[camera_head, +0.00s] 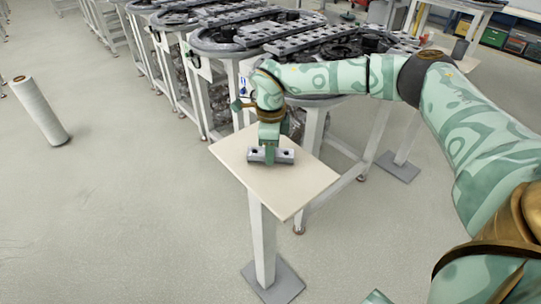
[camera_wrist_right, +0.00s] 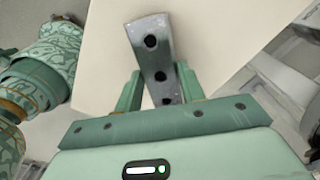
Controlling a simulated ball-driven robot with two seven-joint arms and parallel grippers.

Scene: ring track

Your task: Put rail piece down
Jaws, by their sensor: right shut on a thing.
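The rail piece (camera_head: 284,156) is a short grey metal bar with dark holes. It is at the top of the small pale table (camera_head: 300,190) in the head view; I cannot tell whether it rests on it or hangs just above. My right gripper (camera_head: 270,153) points down and is shut on the rail piece. In the right wrist view the rail piece (camera_wrist_right: 152,48) runs between the two green fingers of the right gripper (camera_wrist_right: 164,88), with the pale tabletop (camera_wrist_right: 215,35) behind it. My left gripper is not in view.
Ring track tables (camera_head: 220,45) with dark rails stand behind the small table, close to its far edge. A white roll (camera_head: 40,110) stands on the floor at the left. The tabletop around the rail piece is bare, and the floor at the left is open.

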